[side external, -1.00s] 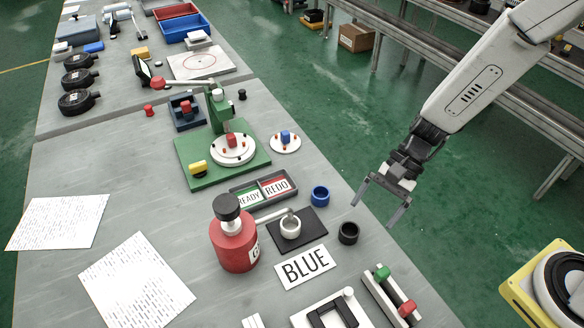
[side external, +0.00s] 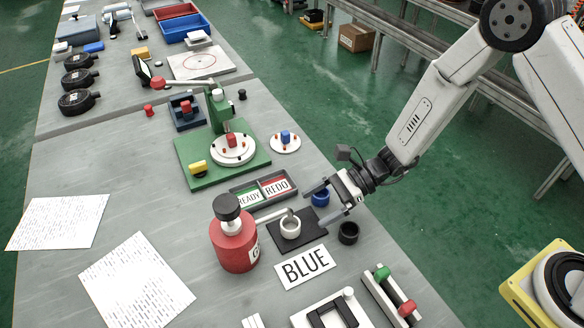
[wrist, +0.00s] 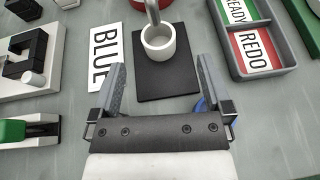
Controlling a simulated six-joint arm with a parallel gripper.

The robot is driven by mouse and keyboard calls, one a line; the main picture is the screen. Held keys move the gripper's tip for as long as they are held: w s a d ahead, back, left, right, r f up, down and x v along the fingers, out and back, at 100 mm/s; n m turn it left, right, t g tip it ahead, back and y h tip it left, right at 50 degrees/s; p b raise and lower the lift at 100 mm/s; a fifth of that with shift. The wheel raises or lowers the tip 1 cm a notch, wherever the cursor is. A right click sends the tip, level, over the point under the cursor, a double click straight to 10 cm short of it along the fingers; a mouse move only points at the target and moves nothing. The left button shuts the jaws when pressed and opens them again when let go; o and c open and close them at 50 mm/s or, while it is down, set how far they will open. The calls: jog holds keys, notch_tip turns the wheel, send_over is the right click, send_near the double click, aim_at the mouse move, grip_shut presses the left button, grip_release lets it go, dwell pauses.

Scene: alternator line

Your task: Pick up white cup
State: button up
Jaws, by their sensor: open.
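The white cup (side external: 290,228) stands upright on a black mat (side external: 312,238), with the red bottle's grey spout ending over it. In the wrist view the white cup (wrist: 158,43) is ahead of my gripper, between the lines of its two fingers. My gripper (side external: 326,206) is open and empty, just right of the cup in the side view. In the wrist view its fingers (wrist: 160,75) reach over the near edge of the mat, and the cup is beyond the fingertips. The blue cup (side external: 320,197) is partly hidden by my gripper.
A red bottle (side external: 234,240) with a black cap stands left of the cup. A black cup (side external: 348,233) stands to the right. A BLUE card (side external: 305,267) lies in front. A grey READY/REDO tray (side external: 263,190) lies behind.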

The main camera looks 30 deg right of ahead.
aim_at(291, 219)
jog(key=shift+x, duration=1.1)
jog(key=shift+a+f, duration=0.1)
jog(key=shift+x, duration=2.45)
jog(key=shift+s+f, duration=0.1)
jog(key=shift+s, duration=0.05)
jog(key=c, duration=1.3)
jog(key=shift+r, duration=0.7)
jog(key=d, duration=0.4)
jog(key=shift+s, duration=0.15)
notch_tip(291, 219, up, 14)
